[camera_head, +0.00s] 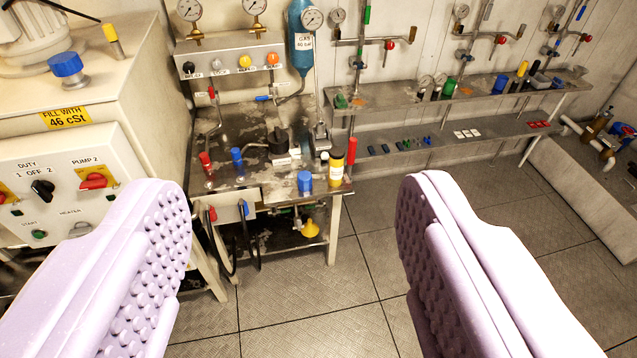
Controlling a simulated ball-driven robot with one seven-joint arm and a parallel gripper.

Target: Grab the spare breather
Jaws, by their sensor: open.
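My gripper (296,190) is open and empty, its two pale lilac padded fingers wide apart in the foreground. No part is labelled as the spare breather. Three blue-capped parts look like breathers. One blue cap (305,181) stands at the front edge of the metal bench, beyond and between my fingers, left of a yellow bottle. Another blue-capped part (500,84) stands on the upper wall shelf at the right. A third blue cap (66,64) sits on top of the cream cabinet at the left. I cannot tell which is the spare.
The metal bench (265,185) carries valves, a yellow bottle (336,168) and fittings. Hoses hang at its front. The cream cabinet (110,135) with switches stands left. Two wall shelves (385,101) hold small parts. The tiled floor (365,240) before the bench is clear.

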